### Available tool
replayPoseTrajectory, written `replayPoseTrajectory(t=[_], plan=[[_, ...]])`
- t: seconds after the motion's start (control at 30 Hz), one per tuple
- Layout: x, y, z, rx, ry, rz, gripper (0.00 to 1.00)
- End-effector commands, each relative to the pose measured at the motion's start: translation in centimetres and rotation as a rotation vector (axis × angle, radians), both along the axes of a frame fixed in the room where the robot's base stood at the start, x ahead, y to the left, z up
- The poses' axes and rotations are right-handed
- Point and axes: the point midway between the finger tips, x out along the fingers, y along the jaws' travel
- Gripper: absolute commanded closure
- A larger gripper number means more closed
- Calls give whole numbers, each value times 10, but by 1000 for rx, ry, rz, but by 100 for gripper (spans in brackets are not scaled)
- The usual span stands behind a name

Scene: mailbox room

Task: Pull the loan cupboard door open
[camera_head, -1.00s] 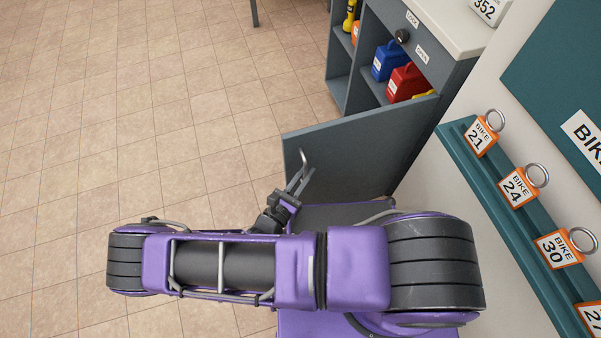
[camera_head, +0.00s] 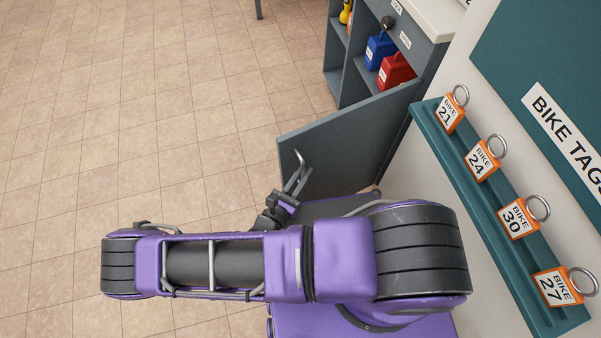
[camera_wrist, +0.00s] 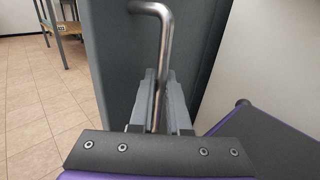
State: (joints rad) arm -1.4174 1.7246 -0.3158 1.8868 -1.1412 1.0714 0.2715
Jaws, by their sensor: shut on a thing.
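The loan cupboard (camera_head: 352,85) is a grey cabinet with its front open, in the upper right of the head view. Its grey door (camera_head: 335,150) stands swung well out from the cabinet. The door carries a bent metal handle (camera_head: 299,157) near its free edge. My gripper (camera_head: 297,180) is at the handle. In the wrist view the handle (camera_wrist: 166,40) runs down between the two fingers of my gripper (camera_wrist: 163,95), which are shut on it. The door (camera_wrist: 120,60) fills the space behind the handle.
Inside the cupboard are a blue box (camera_head: 379,50) and a red box (camera_head: 396,72). A teal rack (camera_head: 455,160) of orange bike tags (camera_head: 481,160) runs along the right wall. A dark knob (camera_head: 387,23) sits on the cupboard front. Tiled floor (camera_head: 130,100) at left is clear.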

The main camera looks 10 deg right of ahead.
Motion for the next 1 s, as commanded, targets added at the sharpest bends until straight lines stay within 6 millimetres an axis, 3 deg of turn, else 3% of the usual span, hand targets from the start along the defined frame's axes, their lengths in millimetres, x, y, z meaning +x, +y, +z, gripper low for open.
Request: replayPoseTrajectory(t=[0.43, 0.47, 0.63, 1.0], plan=[[0, 0, 0, 1, -1, -2, 100], [0, 0, 0, 1, 0, -2, 83], [0, 0, 0, 1, -1, -1, 55], [-1, 1, 0, 1, -1, -1, 55]])
